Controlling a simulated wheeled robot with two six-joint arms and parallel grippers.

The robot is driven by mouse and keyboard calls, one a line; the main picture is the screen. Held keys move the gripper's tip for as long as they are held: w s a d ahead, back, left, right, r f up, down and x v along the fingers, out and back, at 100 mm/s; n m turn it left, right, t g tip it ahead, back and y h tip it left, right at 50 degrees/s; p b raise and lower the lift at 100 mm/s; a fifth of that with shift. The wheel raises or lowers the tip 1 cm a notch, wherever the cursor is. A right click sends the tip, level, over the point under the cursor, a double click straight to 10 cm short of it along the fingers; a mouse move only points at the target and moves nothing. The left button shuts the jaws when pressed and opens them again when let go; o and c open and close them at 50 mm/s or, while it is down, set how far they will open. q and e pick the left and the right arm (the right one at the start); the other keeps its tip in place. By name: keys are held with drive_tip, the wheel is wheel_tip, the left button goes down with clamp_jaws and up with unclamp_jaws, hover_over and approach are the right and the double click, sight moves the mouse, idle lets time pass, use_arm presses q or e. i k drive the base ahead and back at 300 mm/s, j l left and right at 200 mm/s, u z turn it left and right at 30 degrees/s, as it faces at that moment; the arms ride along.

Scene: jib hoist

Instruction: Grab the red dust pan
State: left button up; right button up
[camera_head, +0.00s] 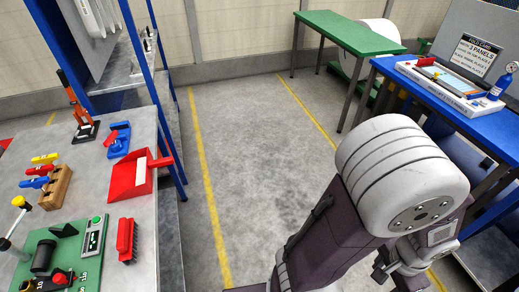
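The red dust pan (121,184) lies on the grey bench at the left. It has a pale area in its middle, and its short handle (160,162) points right, reaching the bench's right edge. Nothing is holding it. A red brush (125,241) with dark bristles lies nearer to me on the same bench, apart from the pan.
The grey bench (150,215) also carries a blue-and-red tool (118,140), a wooden block (56,188) with coloured handles and a green board (45,236). A blue-framed shelf stands behind. Clear floor (245,150) lies right of the bench. A large white-and-maroon body fills the lower right.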

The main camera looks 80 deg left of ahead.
sight(132, 176)
drive_tip(key=u, duration=4.05)
drive_tip(key=i+l+u, duration=0.2)
drive_tip(key=u, duration=0.3)
drive_tip(key=i+l+u, duration=0.15)
drive_tip(key=l+u, duration=0.85)
drive_tip(key=i+j, duration=0.05)
